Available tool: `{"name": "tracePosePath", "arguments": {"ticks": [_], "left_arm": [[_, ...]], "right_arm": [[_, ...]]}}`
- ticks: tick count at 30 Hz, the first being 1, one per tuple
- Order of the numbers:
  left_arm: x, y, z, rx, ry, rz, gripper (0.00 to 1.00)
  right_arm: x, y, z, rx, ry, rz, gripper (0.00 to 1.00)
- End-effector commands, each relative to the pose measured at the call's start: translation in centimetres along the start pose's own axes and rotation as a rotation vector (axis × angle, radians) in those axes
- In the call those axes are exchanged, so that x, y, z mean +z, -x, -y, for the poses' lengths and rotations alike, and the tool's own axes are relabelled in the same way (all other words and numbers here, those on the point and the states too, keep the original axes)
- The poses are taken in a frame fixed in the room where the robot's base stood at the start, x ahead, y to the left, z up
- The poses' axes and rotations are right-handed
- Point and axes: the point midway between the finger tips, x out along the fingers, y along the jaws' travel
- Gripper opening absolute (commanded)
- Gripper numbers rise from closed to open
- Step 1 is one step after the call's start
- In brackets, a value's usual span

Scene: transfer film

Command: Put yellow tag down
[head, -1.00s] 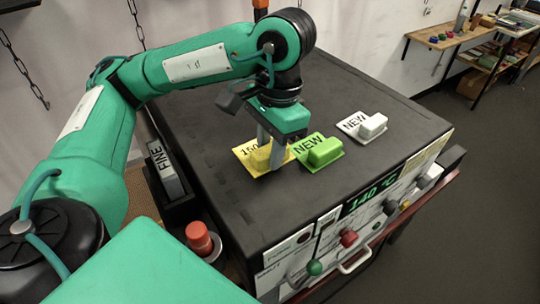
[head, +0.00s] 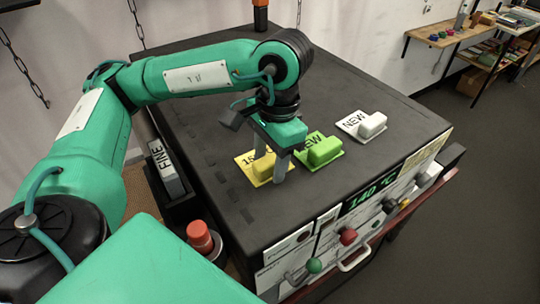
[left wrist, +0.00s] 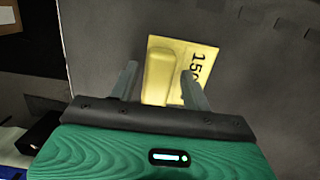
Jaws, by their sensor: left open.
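The yellow tag (head: 257,170), a flat plate with a raised block and a printed number starting "15", lies on the dark top of the machine (head: 215,120). My left gripper (head: 270,178) is directly over it, fingers pointing down and apart. In the left wrist view the yellow tag (left wrist: 158,72) lies beyond the open fingers (left wrist: 157,85), its block roughly between them; whether they touch it I cannot tell. The fingers partly cover the tag. My right gripper is not in view.
A green NEW tag (head: 323,149) lies close to the right of the yellow one, and a white NEW tag (head: 368,124) lies farther right. The machine front has a 140 °C display (head: 373,193) and coloured knobs. A FINE block (head: 167,168) and red-capped bottle (head: 200,238) stand left.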

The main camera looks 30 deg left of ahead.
Motion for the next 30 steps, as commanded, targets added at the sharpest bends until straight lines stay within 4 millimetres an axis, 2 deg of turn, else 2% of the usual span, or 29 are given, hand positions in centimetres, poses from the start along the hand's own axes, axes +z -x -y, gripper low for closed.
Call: {"name": "tracePosePath", "arguments": {"ticks": [5,7,10,30], "left_arm": [[0.1,0.5,0.0,0.000,0.000,0.000,0.48],[-0.1,0.9,0.0,0.000,-0.001,-0.004,0.48],[-0.1,2.7,0.0,0.000,-0.002,-0.006,0.48],[0.0,10.2,0.0,-0.002,0.000,-0.004,0.48]], "right_arm": [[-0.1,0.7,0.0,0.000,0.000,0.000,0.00],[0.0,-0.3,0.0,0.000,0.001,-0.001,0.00],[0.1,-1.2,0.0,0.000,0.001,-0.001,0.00],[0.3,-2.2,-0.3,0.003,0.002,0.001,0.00]]}}
